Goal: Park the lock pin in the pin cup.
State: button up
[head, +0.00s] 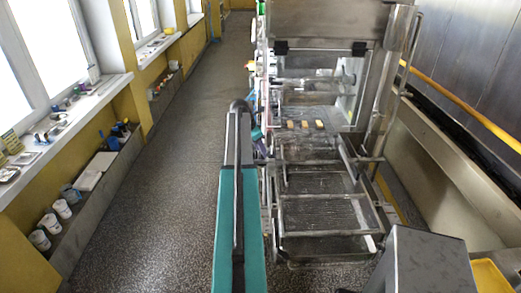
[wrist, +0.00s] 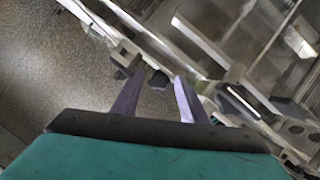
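My gripper (wrist: 159,77) shows in the wrist view with two purple fingers apart and nothing seen between them. It is beside the machine's metal frame (wrist: 205,45), with floor visible past the fingertips. In the head view my teal arm reaches forward along the machine's left side, and its end mostly hides the gripper. I cannot pick out the lock pin for sure in either view. I cannot tell which thing is the pin cup; white cups (head: 62,208) stand on the low ledge at the left.
The machine (head: 320,180) with mesh shelves and small tan pieces (head: 304,124) stands right of my arm. A windowsill (head: 60,125) with clutter runs along the left wall. The speckled floor (head: 170,190) between is clear. A yellow tray (head: 490,277) is at the lower right.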

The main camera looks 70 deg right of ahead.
jog(key=shift+r, duration=0.1)
jog(key=b+v, duration=0.4)
jog(key=v, duration=0.9)
jog(key=shift+r+b, duration=0.25)
jog(key=shift+b, duration=0.05)
jog(key=shift+a, duration=0.1)
